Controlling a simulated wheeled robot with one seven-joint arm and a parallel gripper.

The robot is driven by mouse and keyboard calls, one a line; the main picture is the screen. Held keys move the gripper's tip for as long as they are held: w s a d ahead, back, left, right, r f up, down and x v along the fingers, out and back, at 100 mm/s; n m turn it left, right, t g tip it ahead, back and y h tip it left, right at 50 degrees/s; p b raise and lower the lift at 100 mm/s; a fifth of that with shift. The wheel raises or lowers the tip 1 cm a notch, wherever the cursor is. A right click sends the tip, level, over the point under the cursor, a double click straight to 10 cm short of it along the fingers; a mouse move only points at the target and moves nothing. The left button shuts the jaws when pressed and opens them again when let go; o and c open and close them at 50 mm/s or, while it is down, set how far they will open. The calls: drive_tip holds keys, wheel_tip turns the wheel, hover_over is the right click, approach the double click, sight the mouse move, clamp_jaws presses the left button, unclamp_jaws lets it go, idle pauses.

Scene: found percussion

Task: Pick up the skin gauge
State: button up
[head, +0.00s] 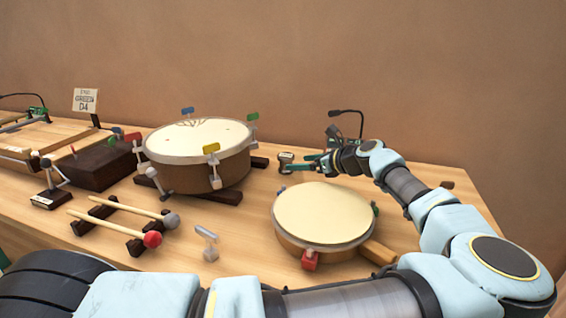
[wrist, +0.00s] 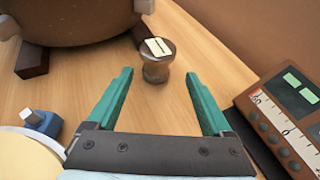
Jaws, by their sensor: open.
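A small, round, brownish-grey piece with a pale marked top, which looks like the skin gauge (wrist: 156,70), stands on the table in the wrist view. It also shows in the head view (head: 286,158), behind the small drum. My gripper (wrist: 159,75) is open, with its teal fingers pointing at the piece from left and right. The piece is centred between the fingertips, at about their far ends; I cannot tell whether it is between them in depth. In the head view my gripper (head: 292,164) is right beside it.
A large drum (head: 198,176) on dark blocks stands left of my gripper. A small drum (head: 310,250) with coloured clamps lies in front. A device with a scale and knobs (wrist: 287,115) is close on the right in the wrist view. Mallets (head: 110,230) lie at the left front.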

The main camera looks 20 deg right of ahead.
sight(286, 164)
drive_tip(key=shift+a+p+x, duration=0.1)
drive_tip(key=shift+p+x, duration=0.2)
drive_tip(key=shift+x, duration=1.4)
drive_tip(key=shift+a+p+x, duration=0.15)
drive_tip(key=shift+p+x, duration=0.1)
drive_tip(key=shift+x, duration=1.5)
drive_tip(key=shift+s+f, duration=0.1)
drive_tip(key=shift+s, duration=0.05)
drive_tip(key=shift+c, duration=0.2)
clamp_jaws()
